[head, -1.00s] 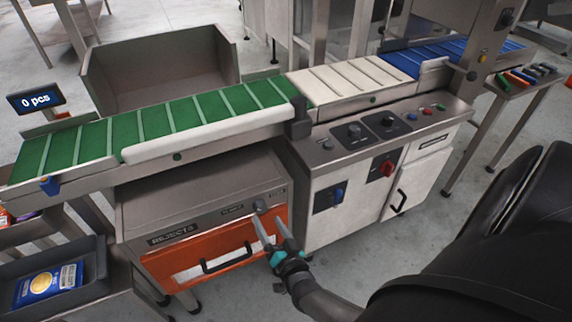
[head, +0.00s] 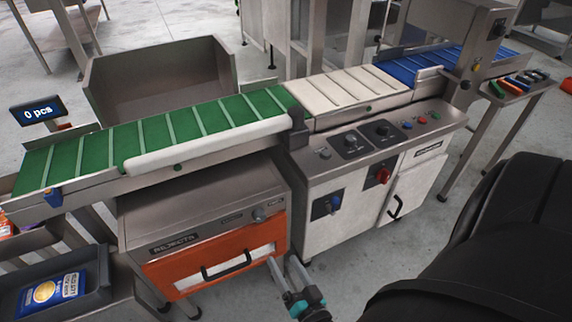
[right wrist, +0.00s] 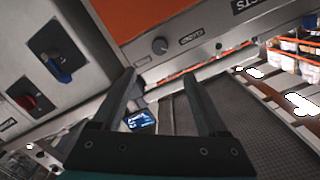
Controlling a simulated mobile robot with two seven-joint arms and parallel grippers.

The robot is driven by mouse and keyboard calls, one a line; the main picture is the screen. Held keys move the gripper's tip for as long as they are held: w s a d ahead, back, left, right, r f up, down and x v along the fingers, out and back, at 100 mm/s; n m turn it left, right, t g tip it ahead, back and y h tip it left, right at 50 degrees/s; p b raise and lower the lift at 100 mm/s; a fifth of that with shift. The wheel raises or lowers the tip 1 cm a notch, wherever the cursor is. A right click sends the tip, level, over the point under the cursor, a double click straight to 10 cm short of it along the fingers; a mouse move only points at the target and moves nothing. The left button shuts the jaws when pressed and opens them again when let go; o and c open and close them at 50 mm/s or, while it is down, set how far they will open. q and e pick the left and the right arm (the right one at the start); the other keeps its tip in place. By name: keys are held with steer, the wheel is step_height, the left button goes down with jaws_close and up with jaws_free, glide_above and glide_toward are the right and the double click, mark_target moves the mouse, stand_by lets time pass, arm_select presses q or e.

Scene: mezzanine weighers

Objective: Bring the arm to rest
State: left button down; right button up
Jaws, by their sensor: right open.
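My right gripper (head: 284,268) is at the lower middle of the head view, in front of the orange reject drawer's right end. Its two fingers are apart with nothing between them. In the right wrist view the open fingers (right wrist: 160,97) point toward the machine's underside, and the space between them is empty. The orange reject drawer (head: 185,277) has a dark handle (head: 228,265), which stands clear of the gripper. My left gripper is not in view.
The weigher cabinet (head: 325,228) with knobs and a red switch stands right of the drawer. Green, white and blue belts run above. A grey tray (head: 98,260) with a blue packet (head: 48,293) is at lower left. Bare floor (head: 395,245) lies in front of the cabinet.

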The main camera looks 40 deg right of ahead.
stand_by(0.3)
steer(key=s+a+f+n+g+y, duration=0.2)
steer(key=s+f+n+g, duration=0.1)
steer(key=f, duration=0.4)
steer(key=s+a+f+n+g+y, duration=0.2)
steer(key=s+f+n+g, duration=0.1)
steer(key=f, duration=0.3)
steer(key=s+d+f+n+g, duration=0.3)
steer(key=s+f+n+g, duration=0.2)
steer(key=s, duration=0.9)
step_height(320, 180, down, 4)
steer(key=g+p, duration=0.1)
steer(key=g, duration=0.2)
steer(key=shift+d+f+n, duration=0.15)
steer(key=shift+d+n, duration=0.2)
steer(key=shift+n, duration=0.05)
